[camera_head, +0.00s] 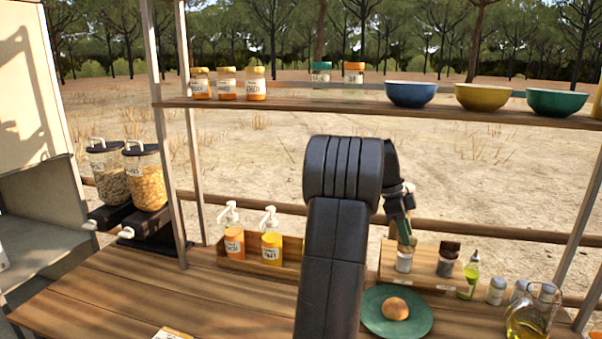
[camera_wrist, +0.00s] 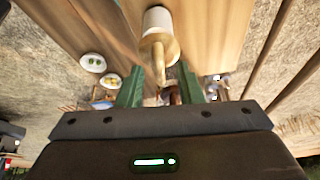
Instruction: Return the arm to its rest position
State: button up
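My arm rises across the middle of the head view and bends over at the top. My gripper (camera_head: 406,240) hangs down at its far side, directly above or at the top of a small labelled jar (camera_head: 404,260) in the wooden rack. In the wrist view my gripper (camera_wrist: 158,74) shows two green fingers spread apart. A pale cylinder with a wooden stem (camera_wrist: 158,48) lies ahead, with the stem's end in line with the gap. I cannot tell whether the fingers touch anything.
The wooden rack (camera_head: 388,268) also holds a dark-lidded jar (camera_head: 448,260). A green plate (camera_head: 374,323) with a bun (camera_head: 395,309) is in front. Bottles stand right, including an oil jug (camera_head: 530,318). A shelf (camera_head: 330,107) with jars and bowls runs above. The left counter is largely clear.

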jog(key=shift+s+d+f, duration=0.1)
jog(key=shift+d+f, duration=0.1)
jog(key=shift+f, duration=0.15)
jog(key=shift+r, duration=0.1)
jog(key=w+a+r+b, duration=0.1)
jog(key=w+a+r, duration=0.15)
jog(key=a, duration=0.35)
jog(key=w+a+r+b, duration=0.1)
jog(key=w+a+r, duration=0.15)
jog(key=a, duration=0.45)
jog(key=s+d+f, duration=0.1)
jog(key=d, duration=0.3)
jog(key=s+d+f+p, duration=0.1)
jog(key=s+d+f, duration=0.1)
jog(key=d, duration=0.2)
jog(key=s+d+f+p, duration=0.1)
jog(key=s+d+f, duration=0.1)
jog(key=d, duration=0.3)
jog(key=shift+f+n, duration=0.25)
jog(key=shift+n, duration=0.05)
jog(key=shift+s+a+r+n+t+b, duration=0.1)
jog(key=shift+s+r+n+t+b, duration=0.05)
jog(key=shift+n+t+b, duration=0.55)
jog(key=n, duration=0.2)
jog(key=n+t, duration=0.1)
jog(key=n, duration=0.2)
jog(key=shift+n+t, duration=0.3)
